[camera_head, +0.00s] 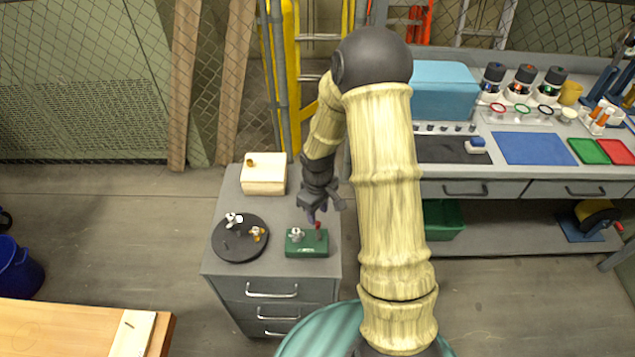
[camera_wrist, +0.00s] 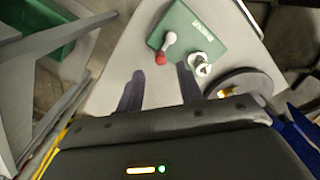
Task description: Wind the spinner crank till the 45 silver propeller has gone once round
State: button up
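The spinner is a green box (camera_head: 306,250) on the grey cabinet top; it also shows in the wrist view (camera_wrist: 190,22). A silver propeller (camera_head: 296,235) sits on its left part in the head view, and it also shows in the wrist view (camera_wrist: 200,64). The crank (camera_wrist: 169,42) has a pale arm and a red knob (camera_wrist: 161,58), which also shows in the head view (camera_head: 318,226). My gripper (camera_wrist: 160,70) is open and empty, with the red knob just beyond and between its fingertips. In the head view my gripper (camera_head: 313,216) is close above the knob. I cannot tell whether they touch.
A black round disc (camera_head: 231,252) left of the spinner holds a silver propeller (camera_head: 234,219) and a brass one (camera_head: 257,234). A cream block (camera_head: 264,180) stands at the back left of the cabinet. A workbench (camera_head: 513,185) stands to the right.

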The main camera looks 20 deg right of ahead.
notch_tip(320, 180, up, 13)
jog(key=shift+f, duration=0.15)
dwell(0.5)
jog(key=s+r+m+t+p, duration=0.1)
jog(key=s+r+m, duration=0.2)
jog(key=s, duration=0.3)
jog(key=s+a+r+m+t+p, duration=0.1)
jog(key=s+r+m+p, duration=0.1)
jog(key=s, duration=0.5)
jog(key=shift+a+r+m+t, duration=0.3)
jog(key=shift+r+m, duration=0.5)
jog(key=shift+r, duration=0.05)
